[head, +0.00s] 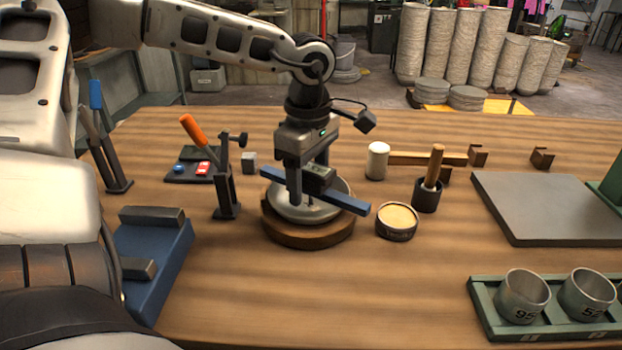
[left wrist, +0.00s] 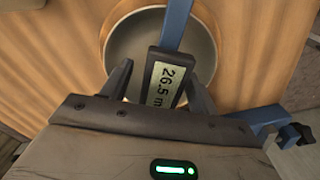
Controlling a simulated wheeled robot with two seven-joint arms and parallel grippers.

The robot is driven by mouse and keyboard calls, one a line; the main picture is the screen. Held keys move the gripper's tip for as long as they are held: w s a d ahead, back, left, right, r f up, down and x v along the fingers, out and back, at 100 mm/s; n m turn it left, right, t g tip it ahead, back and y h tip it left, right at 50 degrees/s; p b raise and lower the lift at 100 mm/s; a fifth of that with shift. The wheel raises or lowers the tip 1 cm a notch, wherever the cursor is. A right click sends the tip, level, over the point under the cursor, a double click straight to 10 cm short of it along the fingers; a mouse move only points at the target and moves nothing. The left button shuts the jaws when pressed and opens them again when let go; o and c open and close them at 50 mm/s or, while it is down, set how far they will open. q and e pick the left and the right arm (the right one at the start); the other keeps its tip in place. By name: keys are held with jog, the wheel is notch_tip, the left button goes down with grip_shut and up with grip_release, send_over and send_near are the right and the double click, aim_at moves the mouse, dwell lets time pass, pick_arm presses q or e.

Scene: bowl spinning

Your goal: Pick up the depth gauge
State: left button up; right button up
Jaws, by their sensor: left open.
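The depth gauge (head: 345,201) is a blue bar with a dark display box at its middle. It lies across the rim of a metal bowl (head: 300,212), which sits on a round wooden base (head: 312,236). In the left wrist view the gauge's display (left wrist: 166,86) reads 26.5, and the bowl (left wrist: 120,42) is beneath it. My left gripper (head: 306,192) points down over the bowl. Its open fingers (left wrist: 157,78) stand on either side of the display box, with a visible gap on the left side. My right gripper is not in view.
A round tin (head: 397,221), a black cup (head: 426,197) with a wooden handle and a mallet (head: 377,160) are right of the bowl. Upright dark stands (head: 226,190) are left. A grey slab (head: 550,207) and a green tray (head: 545,330) with cups are at right. The front middle is clear.

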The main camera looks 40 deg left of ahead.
pick_arm(q)
jog(key=shift+f, duration=0.35)
jog(key=c, duration=1.2)
